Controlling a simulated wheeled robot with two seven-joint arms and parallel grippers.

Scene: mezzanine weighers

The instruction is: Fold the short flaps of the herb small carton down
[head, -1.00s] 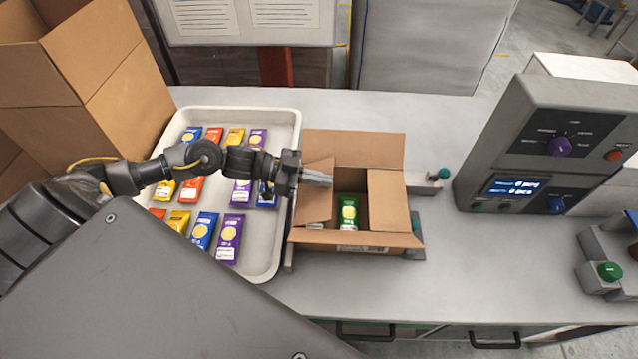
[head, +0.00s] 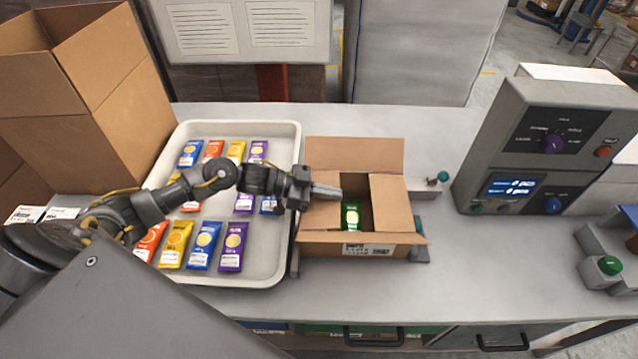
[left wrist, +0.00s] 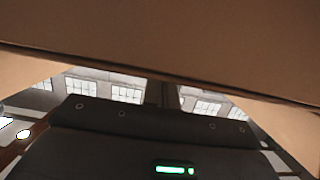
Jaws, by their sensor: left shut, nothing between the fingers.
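The herb small carton (head: 345,251) stands on the counter right of the tray, with a green packet (head: 351,216) inside it. Its right short flap (head: 389,203) lies inward over the opening. Its left short flap (head: 318,215) also lies inward, partly under my left gripper. The far long flap (head: 352,154) stands open at the back, and the near long flap hangs outward. My left gripper (head: 327,191) is shut and empty, its fingertips over the left flap; I cannot tell whether they touch it. The left wrist view shows a blurred brown cardboard panel (left wrist: 170,60) close by. My right gripper is out of view.
A white tray (head: 289,232) with several coloured packets lies under my left arm. A tall open cardboard box (head: 95,100) stands behind left. The counter between carton and weigher is mostly clear.

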